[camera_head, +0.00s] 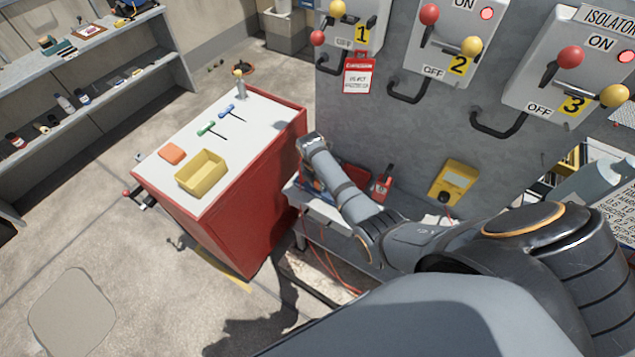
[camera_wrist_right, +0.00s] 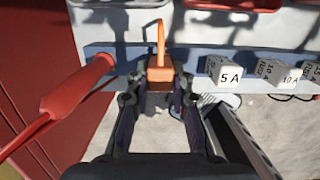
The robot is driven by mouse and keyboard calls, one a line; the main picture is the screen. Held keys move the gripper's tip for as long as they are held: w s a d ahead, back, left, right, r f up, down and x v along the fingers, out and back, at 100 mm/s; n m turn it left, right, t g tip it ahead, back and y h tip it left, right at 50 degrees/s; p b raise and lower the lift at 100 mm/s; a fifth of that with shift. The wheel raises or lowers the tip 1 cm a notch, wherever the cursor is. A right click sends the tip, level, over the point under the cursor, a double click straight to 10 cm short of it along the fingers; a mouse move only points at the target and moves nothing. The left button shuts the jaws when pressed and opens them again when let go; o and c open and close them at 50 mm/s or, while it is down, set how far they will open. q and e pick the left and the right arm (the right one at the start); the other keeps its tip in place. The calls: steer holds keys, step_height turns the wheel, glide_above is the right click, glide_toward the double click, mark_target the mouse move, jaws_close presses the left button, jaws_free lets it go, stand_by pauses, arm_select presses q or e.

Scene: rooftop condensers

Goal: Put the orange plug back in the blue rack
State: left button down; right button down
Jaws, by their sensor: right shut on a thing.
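The orange plug (camera_wrist_right: 160,72), with a thin loop on top, is between the fingers of my right gripper (camera_wrist_right: 157,92) in the right wrist view. The gripper is shut on it. The blue rack (camera_wrist_right: 130,54) runs across behind the plug. The plug overlaps the rack in the picture; I cannot tell whether it sits in a slot. In the head view my right arm reaches to the small bench beside the grey panel, and its fingers are hidden. My left gripper is not in view.
Grey blocks marked 5 A (camera_wrist_right: 226,75) and 10 A (camera_wrist_right: 285,78) sit in the rack, right of the plug. A red-handled tool (camera_wrist_right: 78,85) lies close on the left. A red cabinet (camera_head: 250,205) stands left of the bench. Isolator switches (camera_head: 440,45) hang above.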

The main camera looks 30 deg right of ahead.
steer(key=shift+f, duration=0.45)
steer(key=c, duration=1.1)
jaws_free()
step_height(320, 180, up, 12)
steer(key=a, duration=0.1)
steer(key=shift+s+a, duration=0.3)
steer(key=shift+s, duration=0.15)
steer(key=shift+f, duration=0.1)
